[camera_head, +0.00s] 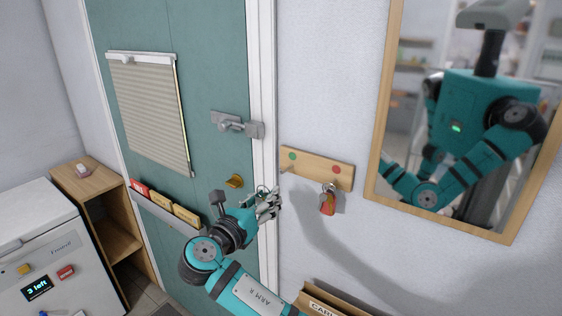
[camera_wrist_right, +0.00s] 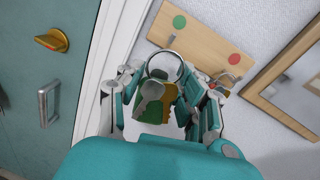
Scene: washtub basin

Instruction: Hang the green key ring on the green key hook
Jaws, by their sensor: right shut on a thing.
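My right gripper (camera_head: 268,204) is shut on the green key ring, just below and left of the wooden key rack (camera_head: 316,169). In the right wrist view, the metal ring (camera_wrist_right: 178,58) stands up between the fingers of this gripper (camera_wrist_right: 165,92). Keys and a green tag (camera_wrist_right: 152,132) hang below it. The green key hook is marked by a green dot (camera_wrist_right: 179,22) on the rack. The ring's top lies close under that dot in the picture; I cannot tell whether it touches the hook. My left gripper is not in view.
A red key set (camera_head: 327,204) hangs on the red-marked hook at the rack's right. A wood-framed mirror (camera_head: 378,150) is right of the rack. The teal door (camera_head: 216,75), with a latch (camera_head: 236,124) and brass knob (camera_head: 235,181), is left. A wooden box (camera_head: 330,303) is below.

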